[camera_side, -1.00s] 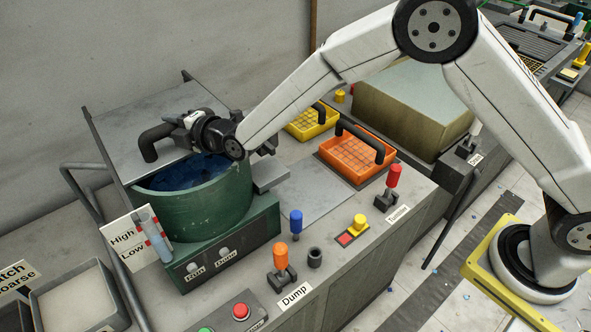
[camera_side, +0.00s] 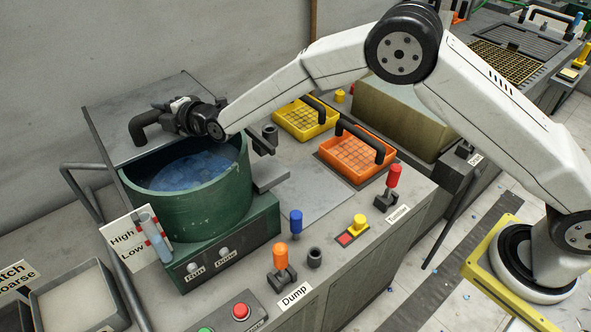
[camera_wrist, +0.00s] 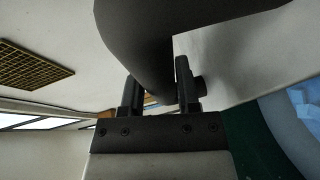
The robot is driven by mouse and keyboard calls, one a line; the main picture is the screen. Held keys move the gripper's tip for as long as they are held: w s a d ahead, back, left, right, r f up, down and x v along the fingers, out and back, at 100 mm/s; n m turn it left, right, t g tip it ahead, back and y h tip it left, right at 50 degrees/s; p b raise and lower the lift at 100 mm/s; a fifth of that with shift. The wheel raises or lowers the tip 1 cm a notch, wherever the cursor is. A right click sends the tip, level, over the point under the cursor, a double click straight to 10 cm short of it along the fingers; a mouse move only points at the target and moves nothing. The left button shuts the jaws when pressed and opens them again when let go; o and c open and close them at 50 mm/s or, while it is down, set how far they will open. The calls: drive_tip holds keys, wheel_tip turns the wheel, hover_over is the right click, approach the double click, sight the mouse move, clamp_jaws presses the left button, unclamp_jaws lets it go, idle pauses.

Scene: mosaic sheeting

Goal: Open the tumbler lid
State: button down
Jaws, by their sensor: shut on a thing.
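The green tumbler (camera_side: 205,205) stands at the left of the bench in the side view, with blue pieces (camera_side: 195,168) in pale liquid inside. Its grey flat lid (camera_side: 150,95) is raised and tilted back over the rear of the tub, leaving the front of the opening uncovered. The black lid handle (camera_side: 142,128) sticks out at the lid's front edge; it also shows large in the wrist view (camera_wrist: 140,40). My gripper (camera_wrist: 158,95) is shut on the handle, with a finger on each side. In the side view the fingertips are hard to make out.
Orange (camera_side: 357,155) and yellow (camera_side: 300,118) handled trays sit right of the tumbler. Orange (camera_side: 281,257), blue (camera_side: 295,222) and red (camera_side: 393,178) levers stand along the front. A grey bent rail (camera_side: 75,185) runs left of the tub. The wall is behind the lid.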

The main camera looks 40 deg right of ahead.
drive_tip(key=shift+w+a, duration=0.1)
drive_tip(key=shift+w, duration=1.4)
drive_tip(key=shift+c, duration=1.6)
unclamp_jaws()
drive_tip(key=shift+s, duration=0.15)
drive_tip(key=v, duration=0.7)
drive_tip(key=shift+s+d, duration=0.2)
drive_tip(key=shift+d+r, duration=0.1)
